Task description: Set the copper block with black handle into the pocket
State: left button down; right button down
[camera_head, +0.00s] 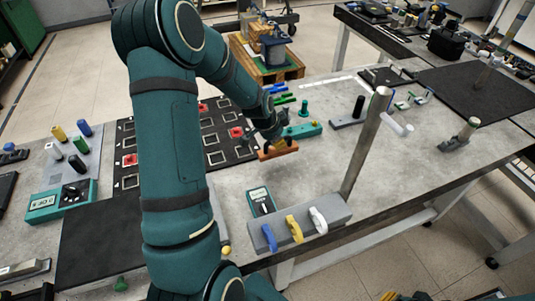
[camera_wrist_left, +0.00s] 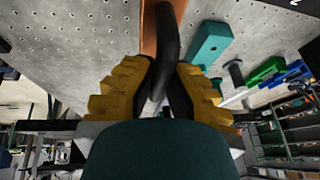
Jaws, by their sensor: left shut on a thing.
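The copper block (camera_head: 279,151) is at the centre of the head view, right of the black board. Its black handle (camera_wrist_left: 168,45) shows in the left wrist view, with a strip of the copper block (camera_wrist_left: 149,28) beside it. My left gripper (camera_wrist_left: 165,78) has its yellow fingers shut on the handle. In the head view my left gripper (camera_head: 270,132) is partly hidden by my arm. The block seems a little above the table, with shadow beneath.
A teal block (camera_head: 303,130) lies close behind the copper block. Bare grey table (camera_head: 430,180) extends to the right.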

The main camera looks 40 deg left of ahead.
aim_at(275, 150)
pick_arm(q)
jog(key=shift+f, duration=2.7)
jog(key=shift+b, duration=0.3)
jog(key=shift+f, duration=0.15)
jog(key=c, duration=1.1)
grip_release()
jog(key=shift+c, duration=0.2)
